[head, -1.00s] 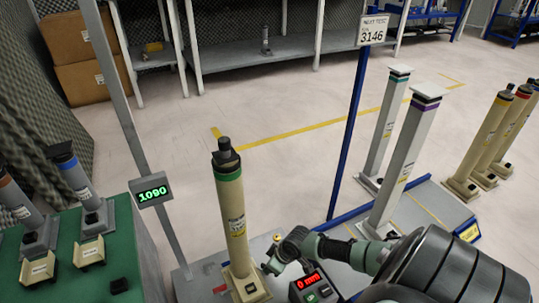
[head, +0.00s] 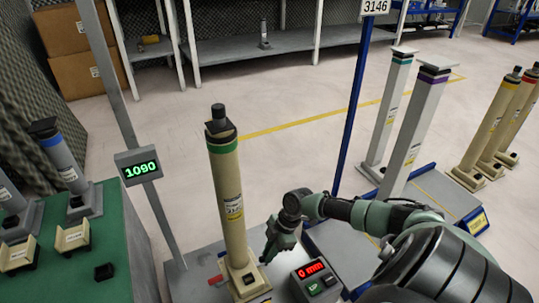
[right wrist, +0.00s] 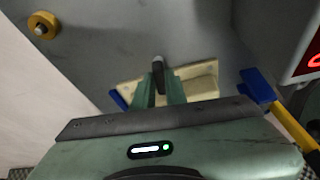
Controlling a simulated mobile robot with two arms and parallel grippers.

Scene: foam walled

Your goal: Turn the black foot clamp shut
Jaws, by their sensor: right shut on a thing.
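A beige post (head: 230,200) with a green band and a black cap stands upright on its foot (head: 240,288). The foot shows as a beige block in the right wrist view (right wrist: 203,80). My right gripper (head: 267,257) is low beside the post's base, on its right. In the right wrist view my right gripper (right wrist: 159,92) is shut on the black foot clamp (right wrist: 158,68), seen as a dark upright bar between the fingers. The fingers hide its lower part. My left gripper is not in view.
A red display box (head: 315,280) reading 0 mm stands close right of my gripper. A green display (head: 139,167) reads 1090 on a grey pole. Grey posts stand right, and a green bench (head: 110,250) is at left. A yellow round knob (right wrist: 42,24) lies nearby.

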